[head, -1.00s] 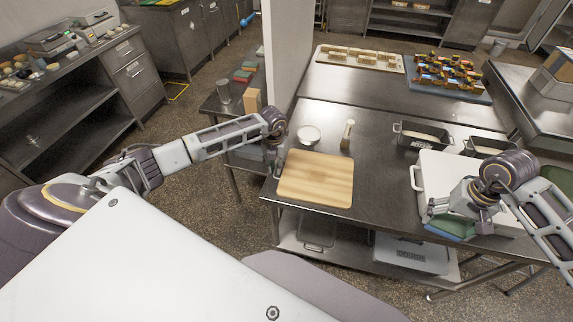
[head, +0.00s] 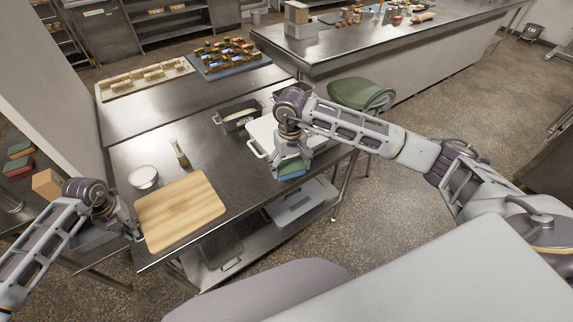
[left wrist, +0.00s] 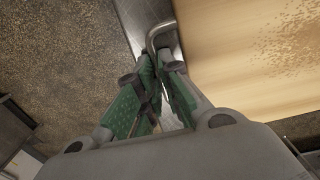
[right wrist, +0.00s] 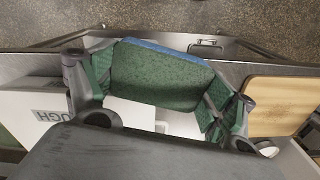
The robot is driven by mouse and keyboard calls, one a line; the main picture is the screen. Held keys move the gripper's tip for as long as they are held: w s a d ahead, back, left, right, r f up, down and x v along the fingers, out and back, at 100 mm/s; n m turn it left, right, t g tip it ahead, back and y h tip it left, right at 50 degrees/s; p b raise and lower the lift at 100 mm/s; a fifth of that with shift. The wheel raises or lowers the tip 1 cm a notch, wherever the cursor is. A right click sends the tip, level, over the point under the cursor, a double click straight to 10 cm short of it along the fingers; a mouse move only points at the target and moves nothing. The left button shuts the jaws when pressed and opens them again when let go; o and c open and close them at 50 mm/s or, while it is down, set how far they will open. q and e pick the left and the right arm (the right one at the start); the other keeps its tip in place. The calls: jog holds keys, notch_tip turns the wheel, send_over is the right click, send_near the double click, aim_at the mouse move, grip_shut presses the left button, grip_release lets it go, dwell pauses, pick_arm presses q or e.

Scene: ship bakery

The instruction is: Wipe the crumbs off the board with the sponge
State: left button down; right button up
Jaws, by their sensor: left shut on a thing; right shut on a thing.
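The wooden board (head: 180,212) lies flat at the table's front left. In the left wrist view, brown crumbs (left wrist: 290,42) are scattered on it. My left gripper (head: 133,230) is at the board's left edge. In the left wrist view (left wrist: 160,62) its fingers are closed on a curved metal handle (left wrist: 160,30) beside the board. My right gripper (head: 290,160) is shut on the sponge (right wrist: 160,78), green with a blue layer. The sponge is right of the board and apart from it, by the front of a white tub (head: 262,132).
A white bowl (head: 143,177) and an upright brush-like item (head: 179,152) stand behind the board. A dark loaf tin (head: 238,115) stands farther back. A grey-lidded bin (head: 300,203) is on the lower shelf.

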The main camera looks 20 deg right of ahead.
jog(key=w+a+f, duration=0.2)
jog(key=w+a, duration=0.1)
jog(key=a, duration=0.5)
jog(key=w+a+f, duration=0.2)
jog(key=w+a, duration=0.1)
jog(key=a, duration=0.4)
send_near(187, 201)
jog(key=shift+w+d+r, duration=0.2)
jog(key=shift+d+r, duration=0.1)
jog(key=shift+d, duration=0.4)
jog(key=shift+w+d+r, duration=0.15)
jog(key=shift+d+r, duration=0.1)
jog(key=shift+d, duration=0.45)
jog(key=shift+f, duration=0.2)
jog(key=shift+f, duration=2.8)
jog(key=shift+f, duration=1)
jog(key=shift+s+a, duration=0.2)
jog(key=shift+a, duration=0.6)
jog(key=shift+s+a, duration=0.2)
jog(key=shift+a, duration=0.55)
jog(key=shift+d+f, duration=0.15)
jog(key=shift+d, duration=0.05)
